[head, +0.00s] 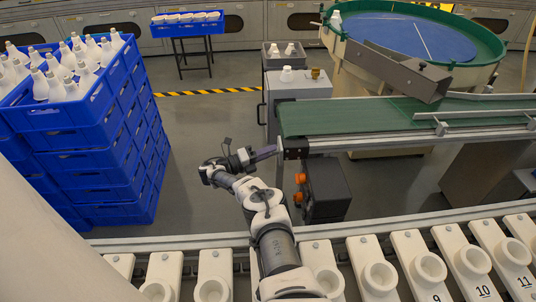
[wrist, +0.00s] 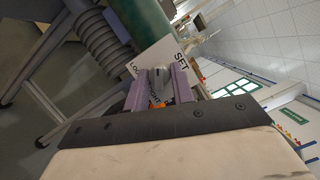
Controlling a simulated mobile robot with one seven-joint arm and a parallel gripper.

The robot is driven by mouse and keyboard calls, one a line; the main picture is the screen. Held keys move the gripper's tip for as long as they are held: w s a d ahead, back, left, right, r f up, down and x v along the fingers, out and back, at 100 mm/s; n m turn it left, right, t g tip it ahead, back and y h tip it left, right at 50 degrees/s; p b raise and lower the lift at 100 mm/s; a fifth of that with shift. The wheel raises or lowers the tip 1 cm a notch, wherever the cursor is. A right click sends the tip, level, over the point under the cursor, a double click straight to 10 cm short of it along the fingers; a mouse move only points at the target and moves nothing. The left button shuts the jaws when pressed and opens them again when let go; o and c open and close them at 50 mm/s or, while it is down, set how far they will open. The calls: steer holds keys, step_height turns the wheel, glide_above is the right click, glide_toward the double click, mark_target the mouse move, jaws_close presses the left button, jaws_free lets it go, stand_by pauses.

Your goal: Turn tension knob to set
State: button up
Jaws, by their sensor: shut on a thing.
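The tension knob (wrist: 157,84) is a small grey knob between my gripper's two purple fingers in the wrist view. My gripper (wrist: 161,76) is shut on the knob. In the head view my gripper (head: 277,151) reaches the near left end of the green conveyor (head: 370,115). The knob is too small and covered to make out there. The knob's pointer direction cannot be told clearly.
A dark box with orange knobs (head: 325,188) stands just right of my forearm, below the conveyor. Numbered white holders (head: 428,275) line the front. Open floor (head: 205,120) lies behind my gripper.

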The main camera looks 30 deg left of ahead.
steer(key=shift+f+m+b, duration=0.1)
steer(key=shift+m+b, duration=0.25)
steer(key=shift+m, duration=0.55)
steer(key=shift+h, duration=0.4)
steer(key=o, duration=1)
step_height(320, 180, up, 20)
steer(key=p, duration=1.1)
steer(key=shift+c, duration=0.2)
